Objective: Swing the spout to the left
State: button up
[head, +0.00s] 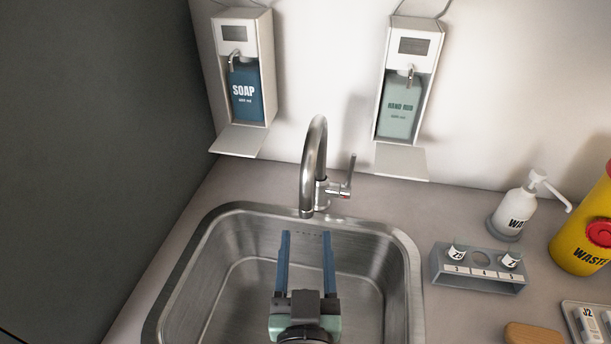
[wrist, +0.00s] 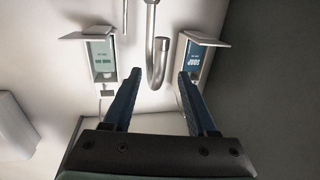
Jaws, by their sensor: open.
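The chrome spout (head: 314,150) arches up from behind the sink and curves down over its back edge, pointing toward me. Its lever handle (head: 345,180) sticks out on the right of the tap body. My gripper (head: 306,235) is open and empty over the sink, with its two blue fingers pointing toward the spout. The spout's end is just past the fingertips in the head view. In the wrist view, the curved spout (wrist: 158,50) shows between and beyond the fingertips (wrist: 160,74), and I see no contact. That view appears upside down.
A soap dispenser (head: 246,88) and a hand rub dispenser (head: 401,105) hang on the wall, left and right of the spout. A tube rack (head: 478,272), pump bottle (head: 515,212) and yellow waste bin (head: 585,235) stand on the right counter. The steel sink (head: 215,262) basin looks empty.

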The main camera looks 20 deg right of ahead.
aim_at(306, 203)
jog(key=p+x, duration=0.4)
jog(key=x, duration=0.7)
jog(key=shift+w+r, duration=0.2)
jog(key=shift+w+d+f, duration=0.15)
jog(key=shift+w+d, duration=0.1)
jog(key=shift+w, duration=0.25)
jog(key=shift+c, duration=0.3)
grip_shut()
dwell(0.4)
